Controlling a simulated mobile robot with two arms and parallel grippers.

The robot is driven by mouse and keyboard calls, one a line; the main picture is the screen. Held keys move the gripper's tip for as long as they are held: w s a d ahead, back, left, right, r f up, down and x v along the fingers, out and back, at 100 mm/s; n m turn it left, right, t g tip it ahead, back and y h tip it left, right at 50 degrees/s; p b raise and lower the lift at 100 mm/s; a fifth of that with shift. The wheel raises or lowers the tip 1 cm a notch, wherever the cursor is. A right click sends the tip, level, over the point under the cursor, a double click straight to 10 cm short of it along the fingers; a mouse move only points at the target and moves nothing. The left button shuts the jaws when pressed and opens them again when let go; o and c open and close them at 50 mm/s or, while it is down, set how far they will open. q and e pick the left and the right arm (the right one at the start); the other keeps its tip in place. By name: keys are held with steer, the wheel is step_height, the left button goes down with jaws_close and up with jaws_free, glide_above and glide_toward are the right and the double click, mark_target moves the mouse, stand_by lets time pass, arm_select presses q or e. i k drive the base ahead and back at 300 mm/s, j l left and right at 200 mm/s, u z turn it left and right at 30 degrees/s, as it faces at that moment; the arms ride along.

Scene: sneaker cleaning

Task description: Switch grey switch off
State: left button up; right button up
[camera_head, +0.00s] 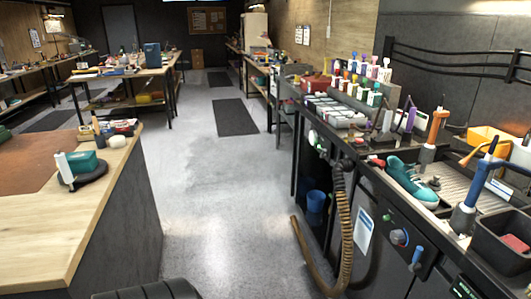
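A dark control panel (392,228) is set in the front face of the workbench on the right. It carries a round greyish knob or switch (399,237) with blue and red marks around it, and a smaller light part up and left of it (386,216). I cannot tell for sure which is the grey switch, or its on or off position. Neither of my grippers is in view.
The right workbench holds a teal sneaker (412,182), bottles and a dark bin (500,240). A ribbed hose (346,225) hangs before it, near a blue bucket (315,203). A wooden-topped counter (35,240) stands left. The grey floor (215,220) between is clear.

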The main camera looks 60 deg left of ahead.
mark_target(323, 155)
steer(key=u, duration=1.45)
steer(key=i+j+z, duration=0.35)
steer(key=i+j, duration=1.8)
steer(key=i, duration=0.05)
